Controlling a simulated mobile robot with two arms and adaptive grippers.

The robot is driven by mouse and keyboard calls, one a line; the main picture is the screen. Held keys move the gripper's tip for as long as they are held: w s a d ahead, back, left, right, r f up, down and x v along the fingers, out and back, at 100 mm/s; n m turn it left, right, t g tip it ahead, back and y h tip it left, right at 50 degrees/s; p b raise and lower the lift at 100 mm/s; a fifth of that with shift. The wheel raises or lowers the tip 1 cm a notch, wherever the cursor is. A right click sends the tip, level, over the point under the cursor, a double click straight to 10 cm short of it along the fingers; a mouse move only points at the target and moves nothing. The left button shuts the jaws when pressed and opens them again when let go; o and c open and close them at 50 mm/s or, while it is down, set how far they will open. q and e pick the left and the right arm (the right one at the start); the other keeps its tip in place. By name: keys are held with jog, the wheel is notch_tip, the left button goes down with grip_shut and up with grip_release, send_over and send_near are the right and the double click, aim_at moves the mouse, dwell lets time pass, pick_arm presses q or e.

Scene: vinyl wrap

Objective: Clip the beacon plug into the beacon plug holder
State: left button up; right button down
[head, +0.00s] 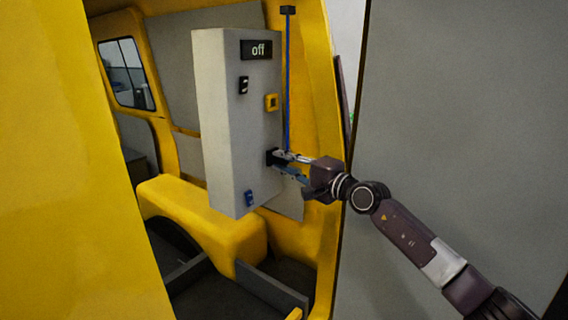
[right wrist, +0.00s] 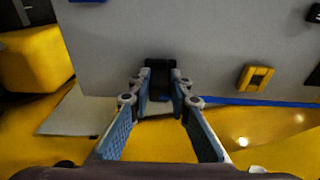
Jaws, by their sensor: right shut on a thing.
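My right gripper (head: 283,162) is shut on a small black block, which I take for the beacon plug (head: 271,157). The block is at the right edge of the face of a grey box (head: 224,130); I cannot tell whether it touches the box. In the right wrist view the block (right wrist: 159,78) sits between the fingertips (right wrist: 160,92). A blue cable (head: 288,85) hangs from a black mount (head: 288,10) down to the gripper. I cannot tell which fitting is the beacon plug holder. My left gripper is not in view.
The grey box bears an "off" display (head: 256,49), a black-and-white fitting (head: 243,85), a yellow square fitting (head: 271,102) and a blue fitting (head: 249,197). A yellow vehicle frame (head: 320,120) stands close behind. A grey panel (head: 470,110) fills the right side.

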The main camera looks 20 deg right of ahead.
jog(key=shift+r+b, duration=0.3)
jog(key=shift+b, duration=0.2)
dwell(2.2)
jog(key=c, duration=2)
grip_release()
jog(key=shift+c, duration=0.2)
jog(key=o, duration=0.3)
jog(key=shift+w+a+f, duration=0.15)
jog(key=shift+f, duration=0.1)
